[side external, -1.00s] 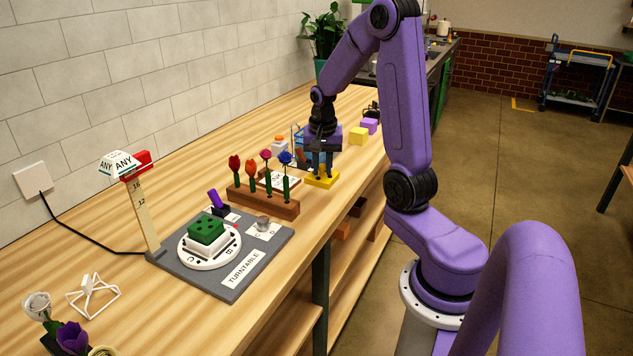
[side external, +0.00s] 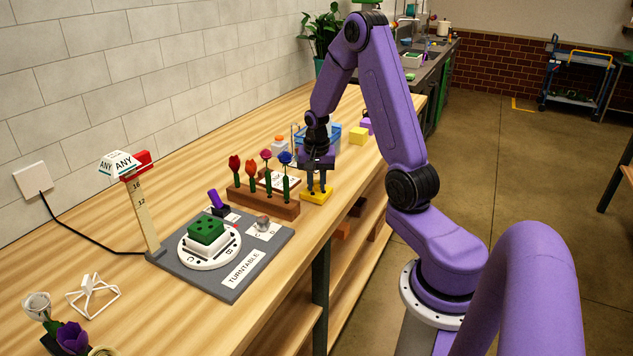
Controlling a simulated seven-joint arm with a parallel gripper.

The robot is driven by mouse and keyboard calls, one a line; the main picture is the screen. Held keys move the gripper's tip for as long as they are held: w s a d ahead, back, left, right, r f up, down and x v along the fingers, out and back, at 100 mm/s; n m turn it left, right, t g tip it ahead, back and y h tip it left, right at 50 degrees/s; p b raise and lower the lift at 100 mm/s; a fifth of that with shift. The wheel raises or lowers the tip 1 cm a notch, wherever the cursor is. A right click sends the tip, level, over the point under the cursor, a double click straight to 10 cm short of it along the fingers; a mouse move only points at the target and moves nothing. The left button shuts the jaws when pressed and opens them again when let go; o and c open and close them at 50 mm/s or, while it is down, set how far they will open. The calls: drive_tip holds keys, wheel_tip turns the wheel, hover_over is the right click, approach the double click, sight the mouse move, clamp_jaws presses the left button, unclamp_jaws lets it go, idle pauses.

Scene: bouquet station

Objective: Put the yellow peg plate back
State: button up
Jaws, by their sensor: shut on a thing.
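The yellow peg plate (side external: 314,198) is at the front edge of the wooden bench, just right of the flower rack's near end. My gripper (side external: 316,186) points down over it and is shut on it, with the fingertips at the plate's upper side. The fingers hide part of the plate, including any pegs. I cannot tell whether the plate rests on the bench or hangs slightly above it.
The wooden rack (side external: 262,202) with several flowers stands close left of the plate. The grey turntable board (side external: 246,290) lies nearer, with a green foam block (side external: 206,230) on it. Behind are a yellow block (side external: 358,136) and a blue basket (side external: 331,133).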

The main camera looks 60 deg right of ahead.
sight(317, 194)
drive_tip(key=shift+f, duration=0.15)
drive_tip(key=o, duration=0.9)
wheel_tip(317, 194, up, 12)
drive_tip(key=a, duration=0.1)
drive_tip(key=shift+s+a, duration=0.15)
drive_tip(key=shift+s, duration=0.2)
